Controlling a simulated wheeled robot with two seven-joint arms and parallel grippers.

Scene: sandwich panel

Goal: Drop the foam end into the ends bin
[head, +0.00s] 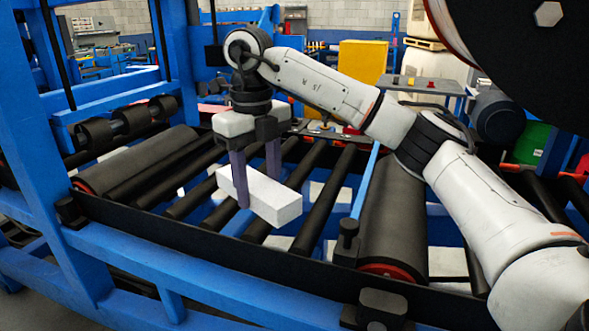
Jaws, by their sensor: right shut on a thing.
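A white foam block (276,200), the foam end, is between the fingers of my right gripper (256,178), over the black rollers of the conveyor. My right gripper points down and is shut on the foam block near its middle. The block lies level, its long side running from back left to front right. I cannot tell whether it touches the rollers beneath. My left gripper is not in view. I cannot make out which container is the ends bin.
A blue frame (50,160) with an upright post stands at the left. A black rail (200,240) runs along the conveyor's front edge. More pale pieces show below the rollers (320,195). A yellow box (360,62) and a grey table (425,85) stand behind.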

